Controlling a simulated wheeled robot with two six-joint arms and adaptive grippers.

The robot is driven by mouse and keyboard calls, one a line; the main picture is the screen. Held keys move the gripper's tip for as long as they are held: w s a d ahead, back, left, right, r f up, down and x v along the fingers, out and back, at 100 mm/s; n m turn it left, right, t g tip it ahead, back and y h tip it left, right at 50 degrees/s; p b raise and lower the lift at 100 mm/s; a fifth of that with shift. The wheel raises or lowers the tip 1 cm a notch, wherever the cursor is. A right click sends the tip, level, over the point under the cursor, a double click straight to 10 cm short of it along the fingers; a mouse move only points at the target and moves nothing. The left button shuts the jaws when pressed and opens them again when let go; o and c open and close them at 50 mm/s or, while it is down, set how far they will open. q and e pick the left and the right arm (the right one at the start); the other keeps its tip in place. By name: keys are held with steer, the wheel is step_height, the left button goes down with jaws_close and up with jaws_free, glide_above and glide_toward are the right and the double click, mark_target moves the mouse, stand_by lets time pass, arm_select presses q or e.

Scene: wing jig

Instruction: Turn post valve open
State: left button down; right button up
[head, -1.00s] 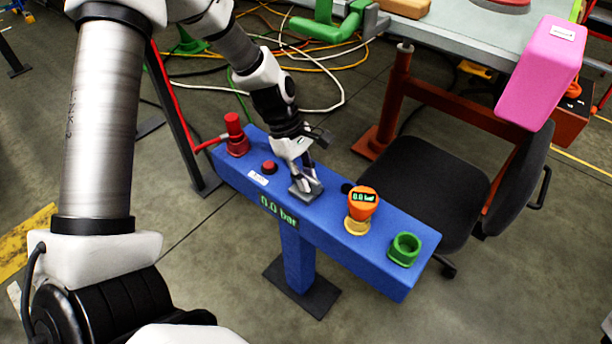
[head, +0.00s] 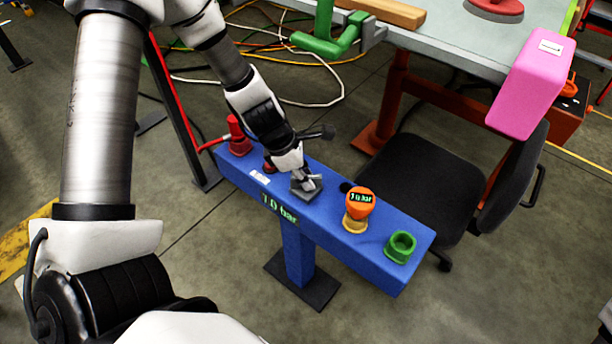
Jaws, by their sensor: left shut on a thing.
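The blue post (head: 325,207) stands on a dark foot, with a long blue top beam. My left gripper (head: 305,183) points down at the middle of the beam and is shut on the post valve, which it mostly hides. A grey plate (head: 306,192) shows under the fingers. The green display (head: 279,208) on the beam's front appears to read 7.0 bar. The orange gauge (head: 360,201) also shows a pressure near that, in small digits. My right gripper is not in view.
On the beam are a red fitting (head: 238,136), a red button (head: 268,166) partly behind the gripper, and a green ring socket (head: 400,246). A black chair (head: 410,185) stands close behind. A pink block (head: 530,85) is at upper right. Hoses lie on the floor behind.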

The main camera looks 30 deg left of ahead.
arm_select(q)
steer(key=n+b, duration=0.2)
steer(key=n+t+y+b, duration=0.1)
steer(key=b, duration=0.1)
steer(key=n+b, duration=0.2)
steer(key=shift+f+n+t+y, duration=0.3)
steer(key=shift+r+n+y+b, duration=0.15)
steer(key=shift+n+y+b, duration=0.35)
steer(key=shift+n+b, duration=0.65)
steer(key=shift+r+n+y+b, duration=0.15)
steer(key=shift+n+y+b, duration=0.15)
steer(key=shift+n+b, duration=0.4)
steer(key=shift+n, duration=0.25)
steer(key=c, duration=1.1)
jaws_free()
steer(key=shift+c, duration=0.2)
steer(key=shift+r, duration=0.1)
steer(key=v, duration=0.7)
